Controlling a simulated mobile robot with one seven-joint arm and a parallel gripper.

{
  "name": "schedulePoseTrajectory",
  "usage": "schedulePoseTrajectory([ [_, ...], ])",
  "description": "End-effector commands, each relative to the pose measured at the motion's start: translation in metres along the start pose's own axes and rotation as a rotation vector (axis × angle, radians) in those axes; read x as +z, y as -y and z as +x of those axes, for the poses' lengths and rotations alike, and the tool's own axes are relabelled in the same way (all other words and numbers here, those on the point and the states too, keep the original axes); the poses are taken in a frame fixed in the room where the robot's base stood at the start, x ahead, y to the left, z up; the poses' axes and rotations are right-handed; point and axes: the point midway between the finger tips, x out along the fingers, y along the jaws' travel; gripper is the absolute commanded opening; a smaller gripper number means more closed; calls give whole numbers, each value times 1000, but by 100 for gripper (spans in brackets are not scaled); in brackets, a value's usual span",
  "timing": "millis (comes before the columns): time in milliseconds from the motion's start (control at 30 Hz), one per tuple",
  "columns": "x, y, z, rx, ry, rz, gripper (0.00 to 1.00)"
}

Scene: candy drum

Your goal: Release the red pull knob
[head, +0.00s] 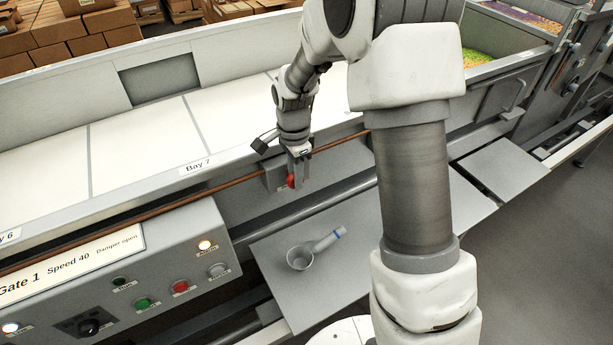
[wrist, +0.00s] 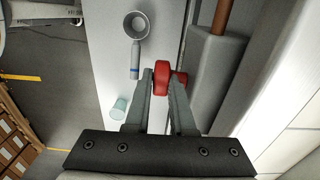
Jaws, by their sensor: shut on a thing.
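The red pull knob (head: 291,181) sits on a small grey housing (head: 274,178) on the conveyor's front side, just below the "Bay 7" label. My gripper (head: 298,180) reaches down to it from above and hides part of it. In the wrist view the red knob (wrist: 162,77) lies between the two grey fingertips of my gripper (wrist: 163,88), which are shut on it. A brown rod (wrist: 221,17) shows beyond the housing in the wrist view.
A grey scoop with a blue band (head: 300,257) lies on the grey shelf (head: 350,285) below; a pale blue cup (wrist: 119,108) shows in the wrist view. The control panel (head: 130,275) stands at lower left. White conveyor bays (head: 135,135) run behind.

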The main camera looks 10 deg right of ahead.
Motion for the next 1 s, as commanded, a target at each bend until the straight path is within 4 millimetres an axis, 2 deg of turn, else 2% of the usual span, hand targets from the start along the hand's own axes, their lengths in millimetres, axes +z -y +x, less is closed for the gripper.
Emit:
schedulePoseTrajectory([
  [500,5,9,-2,-12,-5,2,0],
  [533,5,9,-2,-13,-5,2,27],
  [667,5,9,-2,-12,-4,2,51],
  [1000,5,8,-2,-12,-3,1,52],
])
